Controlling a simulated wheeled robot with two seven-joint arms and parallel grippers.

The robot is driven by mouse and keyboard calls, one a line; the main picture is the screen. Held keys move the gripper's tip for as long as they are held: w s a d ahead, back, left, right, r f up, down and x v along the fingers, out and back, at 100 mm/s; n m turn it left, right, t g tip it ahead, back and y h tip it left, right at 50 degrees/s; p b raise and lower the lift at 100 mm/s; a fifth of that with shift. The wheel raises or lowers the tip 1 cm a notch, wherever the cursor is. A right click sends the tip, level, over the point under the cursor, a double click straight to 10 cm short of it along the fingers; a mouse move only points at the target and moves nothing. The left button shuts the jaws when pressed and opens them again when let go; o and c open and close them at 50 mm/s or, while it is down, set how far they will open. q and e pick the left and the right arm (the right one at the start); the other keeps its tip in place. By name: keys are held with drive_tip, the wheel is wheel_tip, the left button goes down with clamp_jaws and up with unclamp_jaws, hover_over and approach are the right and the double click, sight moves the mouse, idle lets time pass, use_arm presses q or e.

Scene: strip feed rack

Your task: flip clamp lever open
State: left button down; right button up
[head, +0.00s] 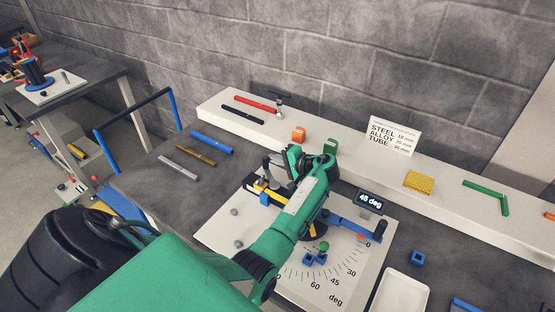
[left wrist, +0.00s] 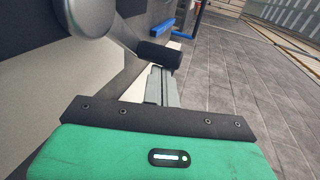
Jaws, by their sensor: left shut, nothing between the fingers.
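My left gripper (head: 291,166) is over the back left part of the bending fixture in the head view, its green body covering much of the clamp. In the left wrist view, its narrow grey fingers (left wrist: 161,82) are shut with nothing between them. The clamp lever's black grip (left wrist: 160,54) lies across just beyond the fingertips, very close; I cannot tell if they touch. The lever's angle is not clear in the head view. A yellow bar (head: 266,187) and a blue block (head: 264,199) show beside the gripper. My right gripper is not in view.
The white angle plate (head: 222,226) lies under my arm, with a blue bending arm (head: 350,228) to the right and a display (head: 371,202) reading 45 deg. A white tray (head: 402,291) is at front right. Several tubes, including a blue one (head: 212,142), lie left; a raised white shelf (head: 350,160) runs behind.

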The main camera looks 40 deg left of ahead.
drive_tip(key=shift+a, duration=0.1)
use_arm(q)
drive_tip(key=p+v, duration=0.2)
drive_tip(key=v, duration=1.1)
drive_tip(key=shift+d+r+p, duration=0.2)
drive_tip(key=shift+d+p, duration=0.15)
drive_tip(key=shift+p, duration=0.05)
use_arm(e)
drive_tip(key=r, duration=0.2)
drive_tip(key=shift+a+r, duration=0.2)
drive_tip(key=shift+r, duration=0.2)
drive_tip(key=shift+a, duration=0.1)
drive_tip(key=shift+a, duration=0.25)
